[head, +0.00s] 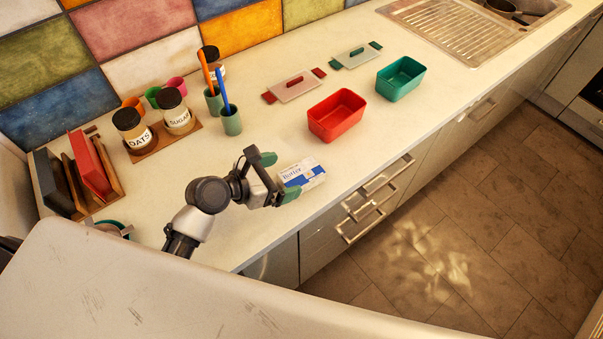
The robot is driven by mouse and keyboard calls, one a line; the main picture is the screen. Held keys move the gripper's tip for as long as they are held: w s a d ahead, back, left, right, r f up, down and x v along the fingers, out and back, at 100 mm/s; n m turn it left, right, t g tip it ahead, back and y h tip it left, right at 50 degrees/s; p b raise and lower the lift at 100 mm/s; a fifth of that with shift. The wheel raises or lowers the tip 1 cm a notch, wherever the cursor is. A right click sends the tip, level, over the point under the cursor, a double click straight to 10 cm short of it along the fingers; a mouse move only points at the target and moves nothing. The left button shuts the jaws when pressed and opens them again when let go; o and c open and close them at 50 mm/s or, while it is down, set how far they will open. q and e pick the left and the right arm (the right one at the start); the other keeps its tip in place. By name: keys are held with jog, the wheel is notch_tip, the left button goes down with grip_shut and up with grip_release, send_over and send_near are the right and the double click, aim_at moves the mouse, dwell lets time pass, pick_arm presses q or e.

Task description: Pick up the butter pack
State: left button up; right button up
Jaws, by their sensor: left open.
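The butter pack (303,172) is a small white and blue box with "Butter" on it, lying on the pale counter near its front edge. My left gripper (279,175) is open at the pack's left end, with one green-tipped finger behind it and the other in front. I cannot tell whether the fingers touch the pack. The gripper hides part of the pack's left end. My right gripper is not in view.
A red box (337,115) and a green box (401,78) stand behind and right of the pack, with lids (294,86) behind them. Jars (132,128), cups with brushes (229,120) and boards (90,168) stand left. The counter's front edge is close.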

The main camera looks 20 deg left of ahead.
aim_at(304, 171)
pick_arm(q)
jog(key=x, duration=0.5)
jog(key=shift+w+f+p, duration=0.2)
jog(key=shift+f+p, duration=0.15)
jog(key=shift+f, duration=0.2)
jog(key=c, duration=1.2)
